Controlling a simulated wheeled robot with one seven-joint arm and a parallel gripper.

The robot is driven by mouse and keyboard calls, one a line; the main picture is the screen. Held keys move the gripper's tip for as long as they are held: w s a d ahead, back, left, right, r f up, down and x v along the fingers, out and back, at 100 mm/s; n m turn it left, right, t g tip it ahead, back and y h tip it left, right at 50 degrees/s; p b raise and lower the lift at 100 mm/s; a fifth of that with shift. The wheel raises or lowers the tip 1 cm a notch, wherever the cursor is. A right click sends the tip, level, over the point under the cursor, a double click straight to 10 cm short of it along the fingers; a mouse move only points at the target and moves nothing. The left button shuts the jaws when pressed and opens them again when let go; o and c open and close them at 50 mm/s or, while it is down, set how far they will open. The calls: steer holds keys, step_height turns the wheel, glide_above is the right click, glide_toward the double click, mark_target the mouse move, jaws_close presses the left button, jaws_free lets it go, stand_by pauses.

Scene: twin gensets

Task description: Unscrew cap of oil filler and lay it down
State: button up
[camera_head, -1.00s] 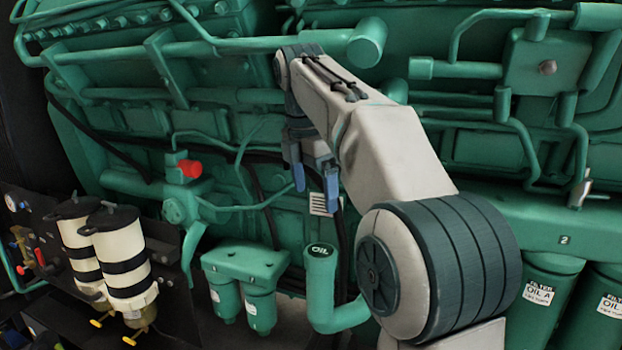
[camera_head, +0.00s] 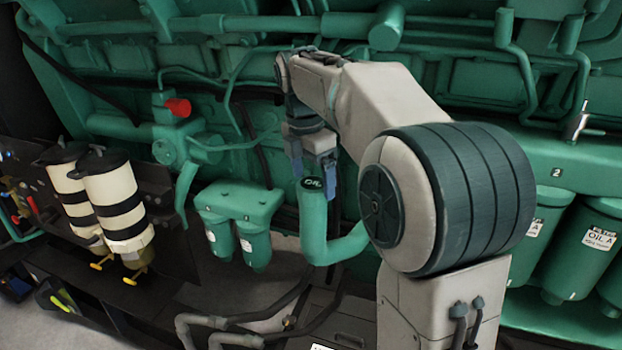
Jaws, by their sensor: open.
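The oil filler (camera_head: 313,228) is a green upright pipe that bends to the right at its foot. Its dark cap (camera_head: 312,184), marked OIL, sits on top of the pipe. My gripper (camera_head: 314,182) points down with its blue fingers open, one on each side of the cap in the picture. The left finger shows just left of the cap and the right finger just right of it. I cannot tell whether either finger touches the cap. My arm covers what lies behind and to the right of the filler.
Two green filters (camera_head: 240,225) hang left of the filler. Two cream-and-black canisters (camera_head: 115,200) stand farther left, and a red knob (camera_head: 178,107) is above. Labelled oil filters (camera_head: 590,245) stand at the right. Dark hoses and grey floor lie below.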

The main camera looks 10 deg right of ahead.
steer(key=shift+f, duration=0.3)
steer(key=c, duration=1.1)
steer(key=n, duration=0.2)
steer(key=n+p, duration=0.1)
steer(key=n, duration=0.1)
steer(key=shift+r+n, duration=0.2)
steer(key=shift+n, duration=0.2)
steer(key=shift+r+p, duration=0.1)
steer(key=shift+p, duration=0.25)
steer(key=shift+n+t, duration=0.3)
steer(key=shift+n, duration=0.3)
steer(key=shift+n+y+p, duration=0.3)
steer(key=shift+n+p, duration=0.25)
steer(key=shift+n, duration=1.15)
